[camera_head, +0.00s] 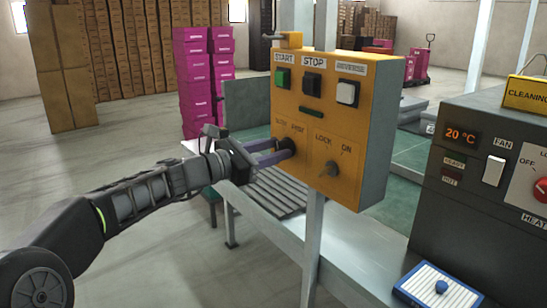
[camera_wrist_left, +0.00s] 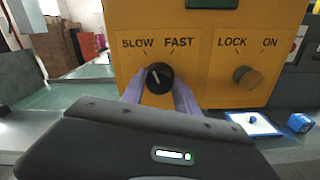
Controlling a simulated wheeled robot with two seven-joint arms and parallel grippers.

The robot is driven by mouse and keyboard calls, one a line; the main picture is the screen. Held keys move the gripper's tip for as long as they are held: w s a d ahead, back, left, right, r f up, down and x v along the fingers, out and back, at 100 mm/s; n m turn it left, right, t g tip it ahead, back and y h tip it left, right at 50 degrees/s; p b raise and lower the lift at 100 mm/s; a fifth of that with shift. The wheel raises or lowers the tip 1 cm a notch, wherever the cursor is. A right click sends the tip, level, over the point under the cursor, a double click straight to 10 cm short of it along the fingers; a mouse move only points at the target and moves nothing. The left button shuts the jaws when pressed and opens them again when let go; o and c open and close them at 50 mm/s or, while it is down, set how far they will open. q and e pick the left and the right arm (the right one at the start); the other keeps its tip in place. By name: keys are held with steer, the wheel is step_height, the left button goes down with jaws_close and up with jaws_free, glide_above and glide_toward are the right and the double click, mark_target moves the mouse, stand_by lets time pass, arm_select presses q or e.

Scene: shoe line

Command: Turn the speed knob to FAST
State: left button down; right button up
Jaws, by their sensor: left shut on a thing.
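The yellow control box (camera_head: 335,125) hangs on a post and carries a black speed knob (camera_head: 289,145) under the SLOW and FAST labels. In the left wrist view the speed knob (camera_wrist_left: 159,77) shows a white line that appears to lean up and left, toward the SLOW side. My left gripper (camera_head: 277,151) reaches in from the left, with its purple fingers on either side of the knob, shut on it. The fingers (camera_wrist_left: 160,92) also show in the left wrist view. My right gripper is not in view.
A LOCK/ON knob (camera_head: 329,168) sits right of the speed knob. START (camera_head: 282,80), STOP (camera_head: 311,84) and white (camera_head: 347,93) buttons are above. A dark heater panel (camera_head: 480,190) stands at right.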

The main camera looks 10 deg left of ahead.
arm_select(q)
steer(key=shift+s+d+f+m+b, duration=0.1)
steer(key=shift+m+b, duration=2.25)
steer(key=shift+m, duration=0.45)
steer(key=shift+f+m+b, duration=0.1)
steer(key=shift+m+b, duration=2.25)
steer(key=shift+m, duration=0.45)
steer(key=c, duration=0.9)
jaws_free()
steer(key=shift+c, duration=0.2)
steer(key=v, duration=0.7)
steer(key=shift+s+a, duration=0.25)
steer(key=shift+s, duration=0.05)
